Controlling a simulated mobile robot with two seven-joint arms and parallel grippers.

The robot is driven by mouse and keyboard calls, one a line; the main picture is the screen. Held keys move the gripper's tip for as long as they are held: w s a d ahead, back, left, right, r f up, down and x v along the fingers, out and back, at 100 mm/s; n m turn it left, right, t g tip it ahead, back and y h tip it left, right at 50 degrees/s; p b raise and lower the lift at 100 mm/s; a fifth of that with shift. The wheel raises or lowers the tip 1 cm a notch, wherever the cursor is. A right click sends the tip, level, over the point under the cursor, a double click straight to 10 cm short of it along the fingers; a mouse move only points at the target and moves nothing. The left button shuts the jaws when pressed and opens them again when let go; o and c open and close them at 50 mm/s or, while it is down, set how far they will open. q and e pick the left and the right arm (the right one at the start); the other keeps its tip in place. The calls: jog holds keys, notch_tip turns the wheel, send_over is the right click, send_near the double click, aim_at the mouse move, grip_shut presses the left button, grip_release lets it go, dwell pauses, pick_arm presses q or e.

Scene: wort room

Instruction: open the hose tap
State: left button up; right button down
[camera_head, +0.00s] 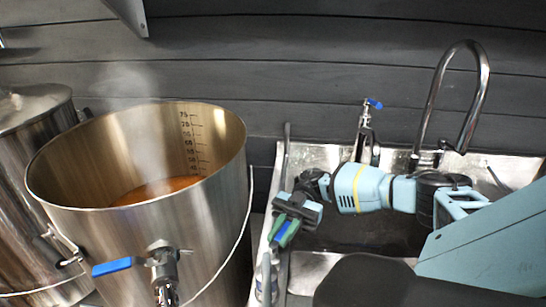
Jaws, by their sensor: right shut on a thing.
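My left gripper is not in view.
A steel kettle (90,240) with reddish liquid and a blue-handled valve (112,267) stands to the left. The steel sink (315,262) has a tall curved faucet (484,85) at the back right. Another steel vessel (25,160) is at the far left.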

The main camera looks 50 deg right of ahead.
dwell(0.4)
jog(key=c, duration=1.4)
grip_release()
jog(key=shift+w, duration=0.1)
